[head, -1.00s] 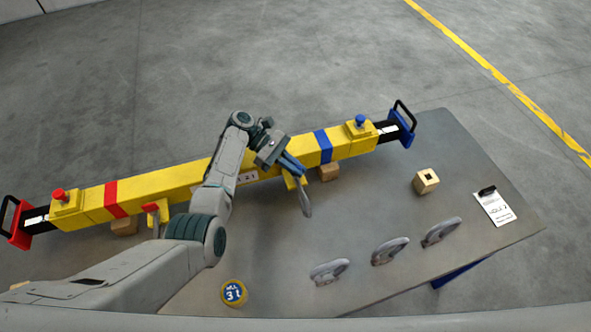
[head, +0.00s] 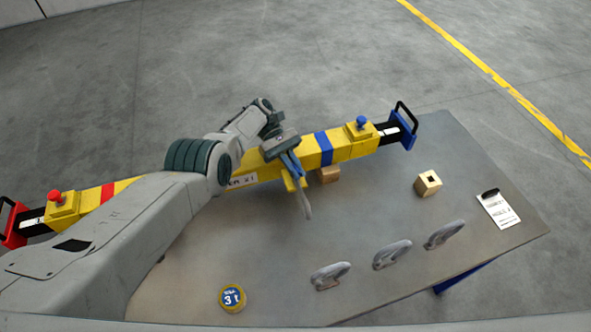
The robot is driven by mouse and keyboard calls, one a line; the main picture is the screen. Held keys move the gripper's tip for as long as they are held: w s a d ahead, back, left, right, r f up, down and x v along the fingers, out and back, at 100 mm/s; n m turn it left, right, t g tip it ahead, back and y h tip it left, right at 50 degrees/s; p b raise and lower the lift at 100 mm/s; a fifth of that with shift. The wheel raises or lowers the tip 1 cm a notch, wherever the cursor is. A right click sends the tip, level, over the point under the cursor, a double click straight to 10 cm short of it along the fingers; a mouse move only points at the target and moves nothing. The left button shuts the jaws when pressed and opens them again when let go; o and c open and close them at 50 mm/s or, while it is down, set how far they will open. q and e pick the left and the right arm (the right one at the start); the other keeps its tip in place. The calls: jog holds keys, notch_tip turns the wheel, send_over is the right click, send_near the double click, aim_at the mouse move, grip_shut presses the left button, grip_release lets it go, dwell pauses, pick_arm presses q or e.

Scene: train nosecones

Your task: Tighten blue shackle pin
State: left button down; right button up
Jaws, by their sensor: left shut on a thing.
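The yellow spreader beam (head: 352,147) lies across the back of the table, with a blue band and blue end on the right. A yellow lug (head: 290,184) sticks out from its near side. A grey shackle (head: 305,204) hangs at this lug and points toward the front. My left gripper (head: 291,166) reaches over the beam from the left and is shut at the lug, on the blue shackle pin. The jaws hide most of the pin, so its seating cannot be told. My right gripper is not in view.
Three loose grey shackles (head: 391,254) lie along the table's front right. A wooden block with a hole (head: 428,184), a clipboard (head: 498,209) and a round yellow tag (head: 232,298) also lie on the table (head: 270,250). My left arm hides the beam's left middle part.

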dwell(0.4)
pick_arm(q)
jog(key=c, duration=1.6)
grip_release()
jog(key=shift+o, duration=0.2)
jog(key=shift+r, duration=0.1)
